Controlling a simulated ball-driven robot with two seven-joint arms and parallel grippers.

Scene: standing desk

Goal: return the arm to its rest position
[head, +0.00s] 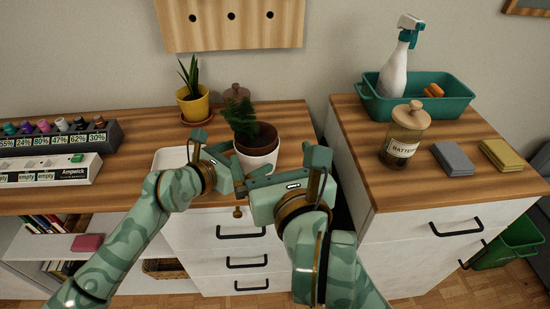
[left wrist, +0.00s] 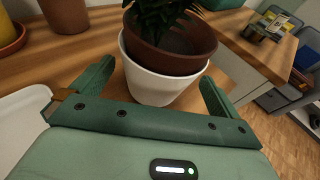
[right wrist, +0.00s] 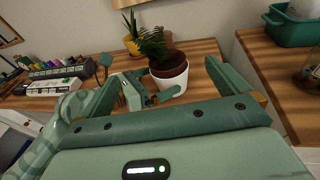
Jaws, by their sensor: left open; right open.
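My left gripper (head: 222,165) is open at the front of the left desk, beside a white pot (head: 258,161). In the left wrist view, its open jaws (left wrist: 155,88) face the white pot (left wrist: 150,82), which stands close in front, partly between the fingers; I cannot tell whether they touch. A brown pot (head: 262,138) with a green fern (head: 240,117) sits inside the white pot. My right gripper (head: 288,180) is open and empty in front of the desk edge, to the right of the left gripper. Its jaws (right wrist: 160,88) show the potted plant further ahead.
A yellow pot (head: 193,103) with a spiky plant and a white tray (head: 172,158) are on the left desk. The right cabinet holds a battery jar (head: 405,135), a teal bin (head: 440,103), a spray bottle (head: 396,68) and two sponges. Drawer handles (head: 240,232) protrude below.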

